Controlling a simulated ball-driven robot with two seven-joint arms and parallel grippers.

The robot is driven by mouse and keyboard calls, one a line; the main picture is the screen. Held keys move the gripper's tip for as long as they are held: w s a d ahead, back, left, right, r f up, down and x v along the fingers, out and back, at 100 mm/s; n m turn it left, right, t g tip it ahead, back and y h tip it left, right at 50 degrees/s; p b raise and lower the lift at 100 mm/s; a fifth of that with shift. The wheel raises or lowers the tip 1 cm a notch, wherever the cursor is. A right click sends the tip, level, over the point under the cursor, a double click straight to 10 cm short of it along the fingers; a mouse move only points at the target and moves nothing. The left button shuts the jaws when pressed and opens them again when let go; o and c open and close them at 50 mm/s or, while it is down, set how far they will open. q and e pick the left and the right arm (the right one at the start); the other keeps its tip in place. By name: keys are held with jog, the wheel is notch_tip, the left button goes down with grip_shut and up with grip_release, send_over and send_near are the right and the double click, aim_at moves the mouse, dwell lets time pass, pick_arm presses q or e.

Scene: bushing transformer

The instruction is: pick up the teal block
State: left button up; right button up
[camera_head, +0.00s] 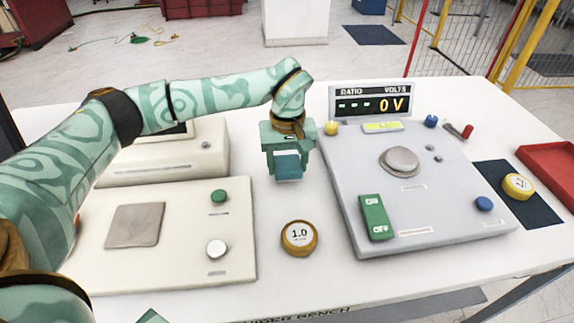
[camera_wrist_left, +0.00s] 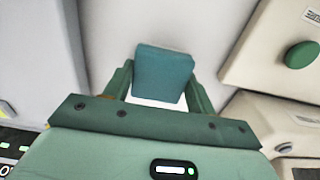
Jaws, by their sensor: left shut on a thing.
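The teal block (camera_head: 288,167) is held between the fingers of my left gripper (camera_head: 289,157), in the middle of the head view. In the left wrist view the block (camera_wrist_left: 164,73) sits between both fingers of the gripper (camera_wrist_left: 160,85), with its square face toward the camera. The gripper is shut on it. It hangs over the white bench, between the cream panels and the grey ratio unit. How high the block is above the bench is hard to tell. My right gripper is not seen clearly; only a teal tip shows at the bottom edge.
The grey ratio unit (camera_head: 440,155) with its 0 V display (camera_head: 370,103) stands to the right. The cream panel (camera_head: 95,255) is to the left. A yellow-rimmed 1.0 disc (camera_head: 299,238) lies in front. A red tray (camera_head: 553,168) is at the far right.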

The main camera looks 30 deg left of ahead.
pick_arm(q)
jog(key=d+r+p, duration=0.3)
jog(key=d+r, duration=0.8)
jog(key=d, duration=0.3)
jog(key=shift+w+r, duration=0.35)
jog(key=shift+w, duration=0.1)
